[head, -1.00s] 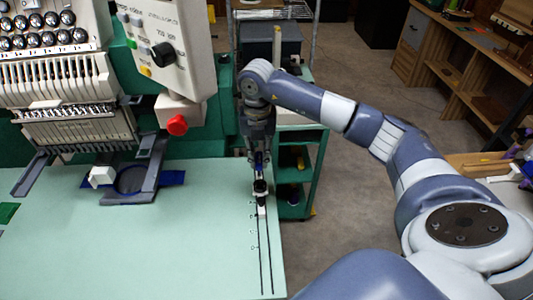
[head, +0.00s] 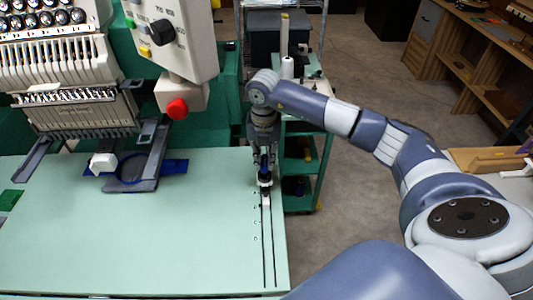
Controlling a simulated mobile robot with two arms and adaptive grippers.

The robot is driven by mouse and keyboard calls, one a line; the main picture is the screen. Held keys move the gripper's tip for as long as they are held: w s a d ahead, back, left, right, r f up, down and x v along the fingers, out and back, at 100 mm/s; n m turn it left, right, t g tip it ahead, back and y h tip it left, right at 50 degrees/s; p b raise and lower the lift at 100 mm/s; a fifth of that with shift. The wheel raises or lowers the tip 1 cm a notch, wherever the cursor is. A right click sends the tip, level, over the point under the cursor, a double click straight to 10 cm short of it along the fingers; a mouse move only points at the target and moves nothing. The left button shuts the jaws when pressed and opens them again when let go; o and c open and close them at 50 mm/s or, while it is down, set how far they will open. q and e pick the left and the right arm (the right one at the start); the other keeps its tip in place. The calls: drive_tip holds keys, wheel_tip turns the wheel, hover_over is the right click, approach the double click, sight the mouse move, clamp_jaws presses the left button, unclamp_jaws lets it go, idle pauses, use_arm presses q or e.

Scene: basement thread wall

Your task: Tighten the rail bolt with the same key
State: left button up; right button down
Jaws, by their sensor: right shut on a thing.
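My right gripper (head: 264,162) points down over the right edge of the pale green machine table. It is shut on a small, dark blue-tinted thing, probably the key, mostly hidden by the fingers. Below the fingertips is a small black and white fitting (head: 265,196) at the far end of the rail (head: 263,240), two dark parallel lines running along the table. The rail bolt cannot be made out; the gripper and fitting cover that spot. Whether the key touches the bolt cannot be told. My left gripper is out of view.
The embroidery machine's needle head (head: 70,80) and blue-and-grey hoop (head: 135,172) are at the left. A control box with a red button (head: 177,108) hangs left of my right gripper. A green shelf cart (head: 303,160) stands behind the table's right edge. The table's front is clear.

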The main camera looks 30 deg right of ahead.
drive_tip(key=m+p, duration=0.1)
drive_tip(key=m, duration=0.1)
drive_tip(key=shift+m, duration=0.3)
drive_tip(key=m+p, duration=0.1)
drive_tip(key=m, duration=0.8)
drive_tip(key=shift+m, duration=0.3)
drive_tip(key=shift+r+m+p, duration=0.1)
drive_tip(key=shift+m+p, duration=0.35)
drive_tip(key=shift+m, duration=0.05)
drive_tip(key=shift+m+p, duration=0.65)
drive_tip(key=shift+m, duration=0.15)
drive_tip(key=shift+s+m+p, duration=0.1)
drive_tip(key=shift+m+p, duration=1.75)
drive_tip(key=shift+m, duration=0.45)
drive_tip(key=shift+d, duration=0.1)
drive_tip(key=shift+n, duration=0.8)
drive_tip(key=shift+r+p, duration=2.7)
drive_tip(key=shift+r, duration=0.35)
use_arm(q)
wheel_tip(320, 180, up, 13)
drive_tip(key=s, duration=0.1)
